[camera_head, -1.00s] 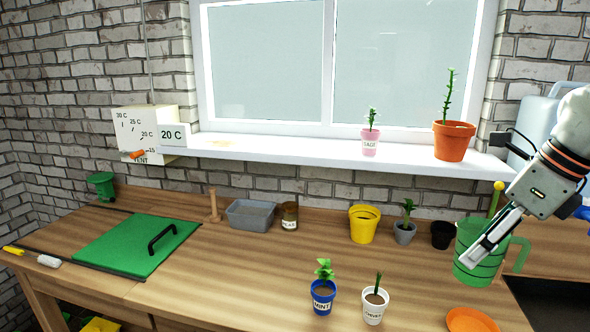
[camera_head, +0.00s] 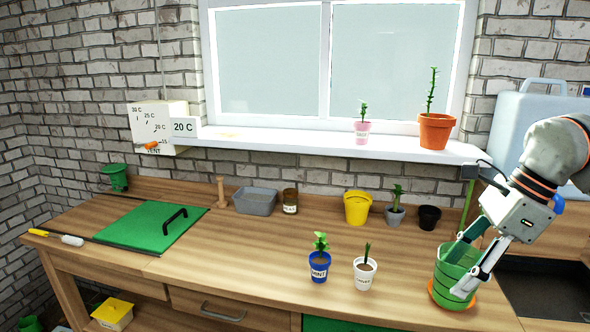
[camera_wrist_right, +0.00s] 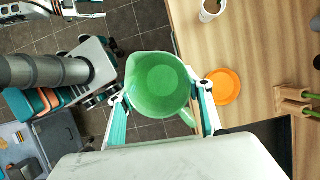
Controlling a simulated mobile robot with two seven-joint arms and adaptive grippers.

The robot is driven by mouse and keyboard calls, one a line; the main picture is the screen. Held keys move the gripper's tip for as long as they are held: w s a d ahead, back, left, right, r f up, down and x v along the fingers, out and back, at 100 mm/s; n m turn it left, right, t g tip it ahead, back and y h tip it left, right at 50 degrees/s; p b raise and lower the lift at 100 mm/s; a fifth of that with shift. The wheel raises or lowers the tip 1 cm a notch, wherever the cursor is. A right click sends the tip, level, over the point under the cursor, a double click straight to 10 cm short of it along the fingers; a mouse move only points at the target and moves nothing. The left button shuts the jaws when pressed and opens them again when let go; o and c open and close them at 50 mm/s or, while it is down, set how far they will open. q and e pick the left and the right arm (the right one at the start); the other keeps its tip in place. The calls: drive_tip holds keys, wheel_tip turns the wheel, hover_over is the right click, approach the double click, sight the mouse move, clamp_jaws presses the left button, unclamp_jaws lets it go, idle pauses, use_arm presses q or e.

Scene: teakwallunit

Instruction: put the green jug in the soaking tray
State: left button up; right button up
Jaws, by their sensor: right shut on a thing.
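The green jug (camera_head: 449,282) is between the fingers of my right gripper (camera_head: 462,268), at the right front of the bench in the head view. In the right wrist view the jug (camera_wrist_right: 160,84) is seen from above, its inside empty, with a finger of the right gripper (camera_wrist_right: 160,93) against each side. The floor shows around the jug there, left of the bench edge. The grey soaking tray (camera_head: 255,209) stands at the back of the bench, left of the middle, and looks empty.
An orange saucer (camera_wrist_right: 222,86) lies on the bench close to the jug. A blue mint pot (camera_head: 319,267) and a white pot (camera_head: 364,273) stand at the front middle. A brown jar (camera_head: 290,202) is just right of the tray. A wooden peg (camera_head: 221,191) is left of it.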

sight(442, 298)
drive_tip(key=a+f+n+g, duration=0.1)
drive_tip(key=f+n, duration=0.1)
drive_tip(key=n, duration=0.1)
drive_tip(key=s+a+f+n+g, duration=0.1)
drive_tip(key=f+n, duration=0.2)
drive_tip(key=n, duration=0.1)
drive_tip(key=a+f+n+g, duration=0.1)
drive_tip(key=f+n+g, duration=0.1)
drive_tip(key=n, duration=0.1)
drive_tip(key=shift+s+a+f+h, duration=0.25)
drive_tip(key=shift+s+f+h, duration=0.05)
drive_tip(key=shift+f, duration=0.1)
wheel_tip(442, 298, down, 8)
drive_tip(key=s+a+n+g+h, duration=0.1)
drive_tip(key=s+n+h, duration=0.1)
drive_tip(key=n, duration=0.9)
drive_tip(key=shift+s+r+g+h, duration=0.15)
drive_tip(key=shift+g+h, duration=0.15)
drive_tip(key=shift+h, duration=0.6)
